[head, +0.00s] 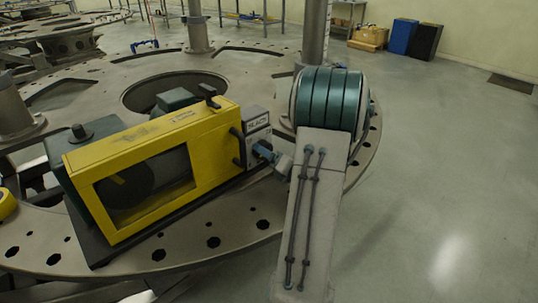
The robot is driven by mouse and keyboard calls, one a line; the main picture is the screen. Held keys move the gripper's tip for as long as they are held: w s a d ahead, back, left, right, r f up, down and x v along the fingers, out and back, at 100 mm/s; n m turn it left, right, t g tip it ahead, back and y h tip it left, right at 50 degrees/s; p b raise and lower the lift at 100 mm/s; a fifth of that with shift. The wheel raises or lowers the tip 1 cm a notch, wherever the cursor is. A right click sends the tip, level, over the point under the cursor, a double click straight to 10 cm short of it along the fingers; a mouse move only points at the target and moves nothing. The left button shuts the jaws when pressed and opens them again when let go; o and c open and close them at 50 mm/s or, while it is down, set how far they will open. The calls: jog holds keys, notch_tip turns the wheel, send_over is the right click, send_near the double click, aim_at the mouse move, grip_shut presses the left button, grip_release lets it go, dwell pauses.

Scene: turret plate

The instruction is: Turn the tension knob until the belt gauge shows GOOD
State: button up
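The yellow belt guard (160,160) with a dark window sits on the machine at the left. At its right end is a grey panel with the belt gauge (257,123), which appears to read SLACK. My gripper (263,151) is at the panel's front, just below the gauge. It is small in view, with its blue-grey end close to or touching the panel. The tension knob cannot be made out clearly; my gripper likely covers it. Whether the fingers are open or shut on it cannot be seen.
The machine stands on a large round turret plate (225,237) with many holes and a wide central opening. A dark handle (209,97) sticks up behind the guard. Posts rise at the back. Blue and black bins (400,37) stand far right. The right floor is clear.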

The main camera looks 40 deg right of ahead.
jog(key=shift+s, duration=0.1)
jog(key=s, duration=0.9)
jog(key=s+d+b, duration=0.1)
jog(key=s, duration=0.3)
jog(key=shift+s, duration=0.3)
jog(key=w+a+r+n+g+y+p, duration=0.15)
jog(key=a+n+g+y, duration=0.4)
jog(key=a+n, duration=0.6)
jog(key=a+r+n+g+y+p, duration=0.15)
jog(key=a+n+g+y, duration=0.25)
jog(key=a+n+g, duration=0.7)
jog(key=s+a+r+n+h+p, duration=0.1)
jog(key=s+a+r+n+h, duration=0.1)
jog(key=n, duration=0.8)
jog(key=s+a+r+n+t+h+p, duration=0.1)
jog(key=s+a+n+h, duration=0.3)
jog(key=n, duration=0.7)
jog(key=shift+a+r+h, duration=0.85)
jog(key=shift+a+h, duration=0.3)
jog(key=shift+h, duration=1.2)
jog(key=shift+n, duration=0.25)
